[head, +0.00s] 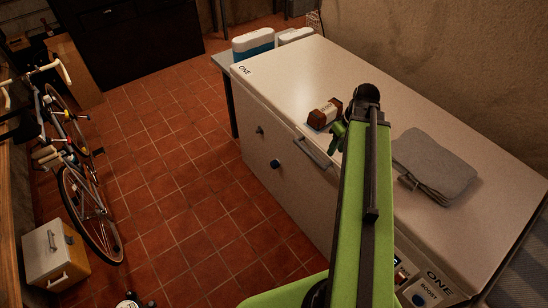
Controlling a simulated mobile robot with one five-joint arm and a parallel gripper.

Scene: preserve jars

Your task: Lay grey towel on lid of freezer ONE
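The folded grey towel (436,163) lies flat on the white lid (290,75) of the chest freezer marked ONE, to the right of my arm. It is apart from my gripper. My gripper (338,136) is at the far end of my green arm, over the lid near its front edge. The arm hides part of it, and its fingers are too small to tell open from shut. The freezer front carries a handle (313,153), and the name ONE shows on the lid's far left corner and on the near panel.
A brown-capped jar with a white label (325,113) lies on its side on the lid, close to my gripper. Blue-and-white containers (254,44) stand beyond the freezer.

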